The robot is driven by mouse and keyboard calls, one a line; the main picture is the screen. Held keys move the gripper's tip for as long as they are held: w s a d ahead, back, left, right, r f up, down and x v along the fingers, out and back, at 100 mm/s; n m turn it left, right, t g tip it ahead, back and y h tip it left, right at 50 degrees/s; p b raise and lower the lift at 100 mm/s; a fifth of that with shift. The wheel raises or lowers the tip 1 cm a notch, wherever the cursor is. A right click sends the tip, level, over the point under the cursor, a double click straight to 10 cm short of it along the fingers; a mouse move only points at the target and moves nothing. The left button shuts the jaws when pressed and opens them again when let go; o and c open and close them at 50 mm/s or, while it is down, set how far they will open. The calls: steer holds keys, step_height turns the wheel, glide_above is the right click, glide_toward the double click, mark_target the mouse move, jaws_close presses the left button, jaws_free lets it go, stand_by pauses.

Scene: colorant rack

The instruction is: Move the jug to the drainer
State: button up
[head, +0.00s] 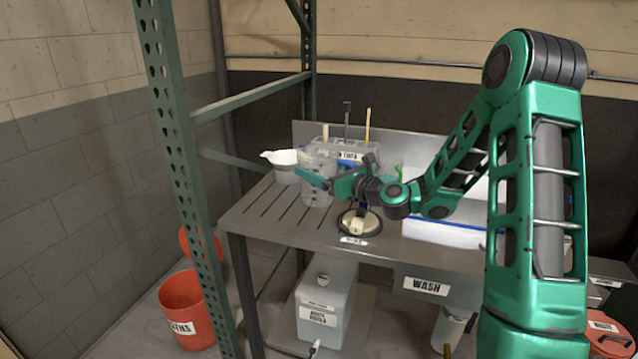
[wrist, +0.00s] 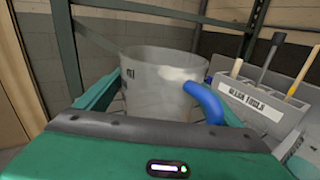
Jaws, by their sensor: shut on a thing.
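The jug (head: 318,193) is a translucent grey vessel over the slotted drainer (head: 262,218), at the left of the steel bench. In the wrist view the jug (wrist: 160,85) looks upright, with a blue handle (wrist: 204,101) at its right. My gripper (head: 318,176) has its green fingers on either side of the jug and is shut on it. The fingers partly cover the jug in the head view. I cannot tell whether its base touches the slats.
A grey tool holder (head: 345,150) with upright tools is behind. A round dark-rimmed opening (head: 360,224) lies in front, and the sink (head: 450,232) is right. A green rack post (head: 183,160) stands at left.

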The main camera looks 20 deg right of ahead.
steer(key=shift+w+d+f, duration=0.1)
steer(key=shift+f, duration=2)
steer(key=o, duration=0.9)
steer(key=shift+f, duration=0.1)
steer(key=shift+o, duration=0.2)
steer(key=v, duration=1.2)
